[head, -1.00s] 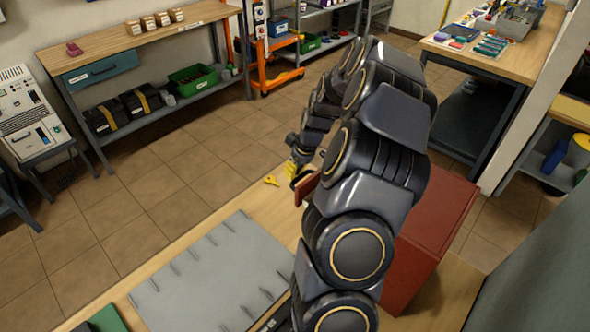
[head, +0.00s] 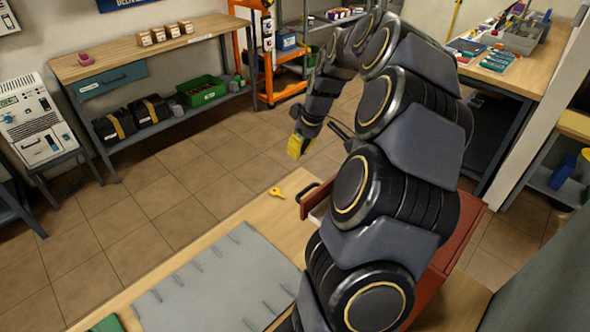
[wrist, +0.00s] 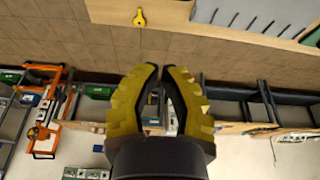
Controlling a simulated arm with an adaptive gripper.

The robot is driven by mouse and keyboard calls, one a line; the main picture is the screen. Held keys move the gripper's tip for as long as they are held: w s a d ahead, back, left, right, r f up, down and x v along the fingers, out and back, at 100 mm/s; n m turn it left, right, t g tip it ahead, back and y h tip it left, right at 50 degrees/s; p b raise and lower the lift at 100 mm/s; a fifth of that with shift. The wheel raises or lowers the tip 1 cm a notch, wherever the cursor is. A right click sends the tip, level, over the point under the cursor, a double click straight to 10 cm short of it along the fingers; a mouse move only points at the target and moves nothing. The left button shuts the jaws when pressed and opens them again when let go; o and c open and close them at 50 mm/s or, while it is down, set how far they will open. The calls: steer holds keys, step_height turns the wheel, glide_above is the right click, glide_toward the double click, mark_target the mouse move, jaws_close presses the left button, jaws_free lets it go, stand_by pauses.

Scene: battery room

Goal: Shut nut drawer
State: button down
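A red drawer (head: 312,203) with a dark handle sticks out of the red cabinet (head: 428,283) on the wooden table. A strip of its pale inside shows, so it stands partly open; my arm hides much of it and the cabinet. I see no readable label naming it the nut drawer. My gripper (head: 297,147) is in the air, above and beyond the drawer front in the head view, apart from it. In the wrist view, its yellow fingers (wrist: 160,72) are nearly together with nothing between them. The drawer does not show in the wrist view.
A yellow key-shaped piece (head: 277,192) and a grey mat (head: 215,280) lie on the wooden table (head: 262,212). A bench at the back left has a closed blue drawer (head: 112,80). An orange frame (head: 270,60) stands behind. Tiled floor between is free.

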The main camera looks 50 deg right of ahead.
steer(key=w+a+r+g+h, duration=0.2)
steer(key=w+a+g+h, duration=0.15)
steer(key=a+h, duration=0.4)
steer(key=w+a+r+g+h, duration=0.2)
steer(key=w+a+g+h, duration=0.15)
steer(key=h, duration=0.65)
step_height(320, 180, down, 16)
steer(key=s+d+r, duration=0.1)
steer(key=s+d, duration=0.5)
steer(key=d, duration=0.3)
steer(key=shift+s+d+r+m+g, duration=0.15)
steer(key=shift+s+d+m+g, duration=0.1)
steer(key=shift+m+g, duration=0.15)
